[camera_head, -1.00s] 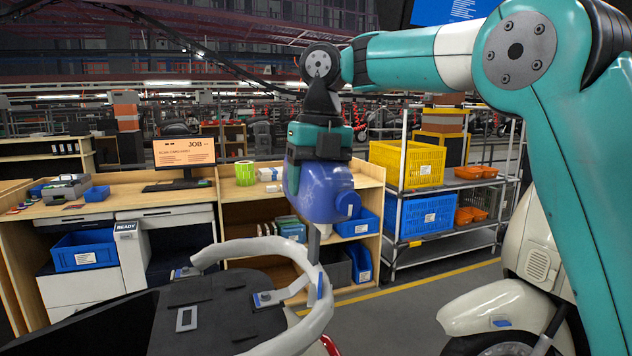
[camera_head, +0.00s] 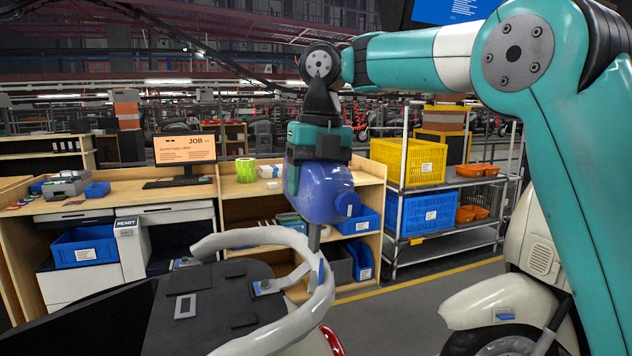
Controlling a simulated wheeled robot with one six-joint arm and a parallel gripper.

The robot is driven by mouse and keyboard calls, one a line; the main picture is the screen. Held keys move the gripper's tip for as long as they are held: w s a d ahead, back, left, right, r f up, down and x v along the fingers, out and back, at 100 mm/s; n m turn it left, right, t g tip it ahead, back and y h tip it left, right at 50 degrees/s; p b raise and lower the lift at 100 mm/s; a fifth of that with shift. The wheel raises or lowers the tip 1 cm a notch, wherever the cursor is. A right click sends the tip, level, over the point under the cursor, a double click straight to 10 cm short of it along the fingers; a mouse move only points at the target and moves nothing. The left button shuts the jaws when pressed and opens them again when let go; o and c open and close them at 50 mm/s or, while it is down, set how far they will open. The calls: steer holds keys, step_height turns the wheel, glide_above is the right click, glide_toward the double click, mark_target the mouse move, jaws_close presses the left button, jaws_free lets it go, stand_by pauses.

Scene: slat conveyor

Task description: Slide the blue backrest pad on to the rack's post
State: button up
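The blue backrest pad (camera_head: 325,194) hangs under my gripper (camera_head: 312,165) in the middle of the head camera view. The gripper's teal and black body is above the pad, and a teal finger runs down its left side. The gripper appears shut on the pad; its other finger is hidden. The pale curved rack (camera_head: 325,292) rises behind the dark scooter seat below. A short grey post (camera_head: 314,236) shows directly under the pad, between it and the rack's top. The post's upper end meets or is hidden by the pad; I cannot tell whether it is inside it.
A wooden workbench (camera_head: 120,202) with a monitor and blue bins stands behind. A metal shelf cart (camera_head: 440,186) holds a yellow crate (camera_head: 408,162), blue crate and orange trays. A cream scooter (camera_head: 500,300) stands at the right. Open floor lies between.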

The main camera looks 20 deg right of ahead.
steer(key=shift+f, duration=0.2)
steer(key=o, duration=1.2)
step_height(320, 180, up, 17)
steer(key=d+p, duration=0.2)
steer(key=p, duration=1.5)
steer(key=s+a+f+m+y+b, duration=0.1)
steer(key=s+a+f+m+b, duration=0.1)
steer(key=s+f+m+b, duration=0.3)
steer(key=s+a+f+m+y+b, duration=0.1)
steer(key=s+f+m+b, duration=0.5)
steer(key=s+f+m, duration=0.7)
steer(key=s+a+f+m+y+b, duration=0.1)
steer(key=s+a+f+m+b, duration=0.2)
steer(key=s+f+m, duration=0.6)
step_height(320, 180, down, 3)
steer(key=shift+s+f+m+b, duration=0.1)
steer(key=shift+m+b, duration=0.9)
steer(key=shift+b, duration=0.4)
